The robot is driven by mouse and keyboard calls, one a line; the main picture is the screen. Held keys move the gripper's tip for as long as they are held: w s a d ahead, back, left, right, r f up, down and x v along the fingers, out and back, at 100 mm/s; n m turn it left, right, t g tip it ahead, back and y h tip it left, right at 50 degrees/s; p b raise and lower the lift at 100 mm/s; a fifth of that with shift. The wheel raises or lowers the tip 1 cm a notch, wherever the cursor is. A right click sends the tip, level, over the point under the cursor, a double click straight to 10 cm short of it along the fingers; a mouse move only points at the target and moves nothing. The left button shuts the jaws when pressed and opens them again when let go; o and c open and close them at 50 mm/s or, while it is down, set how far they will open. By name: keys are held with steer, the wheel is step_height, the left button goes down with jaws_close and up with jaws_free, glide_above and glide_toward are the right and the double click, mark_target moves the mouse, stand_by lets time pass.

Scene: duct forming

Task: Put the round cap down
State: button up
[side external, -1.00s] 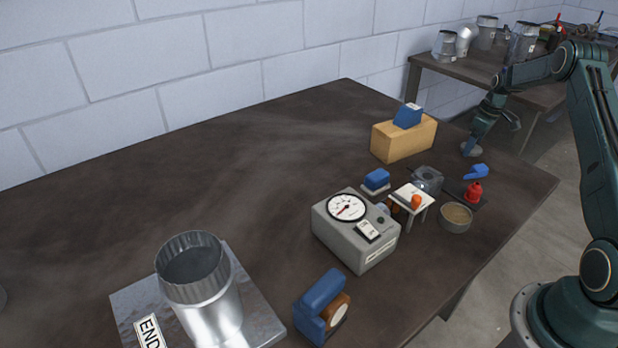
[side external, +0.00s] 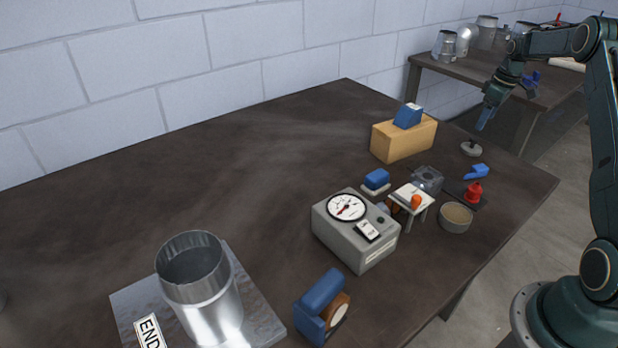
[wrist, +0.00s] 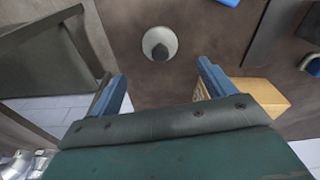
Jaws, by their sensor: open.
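The round cap (side external: 471,149) is a small grey disc with a dark knob on top. It lies flat on the dark table near the far right edge. In the wrist view the cap (wrist: 160,43) shows as a pale disc with a dark centre, beyond my fingertips. My gripper (side external: 487,118) is above the cap and apart from it. In the wrist view my gripper (wrist: 160,84) has its two blue fingers spread wide with nothing between them.
A wooden block (side external: 403,140) with a blue-topped piece stands left of the cap. A blue clip (side external: 477,171), a red knobbed piece (side external: 474,193) and a round tin (side external: 455,218) lie nearer. A gauge box (side external: 356,232) stands mid-table. The table's back left is clear.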

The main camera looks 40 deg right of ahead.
steer(key=shift+s+r, duration=0.15)
steer(key=shift+r, duration=1.1)
steer(key=s+a+r+t, duration=0.1)
steer(key=a+r, duration=0.8)
steer(key=a, duration=0.5)
steer(key=s+a+r+t, duration=0.1)
steer(key=a+r, duration=0.8)
steer(key=a, duration=0.4)
steer(key=s+a+r+m+t, duration=0.1)
steer(key=s+a, duration=0.8)
steer(key=a, duration=0.3)
steer(key=s+a+f, duration=0.2)
steer(key=s+a, duration=0.1)
steer(key=s, duration=0.3)
steer(key=s+a+f+t, duration=0.1)
steer(key=s+a+f, duration=0.1)
steer(key=s, duration=0.4)
steer(key=shift+a+f+m, duration=0.15)
steer(key=shift+a+m, duration=0.25)
steer(key=shift+a, duration=0.2)
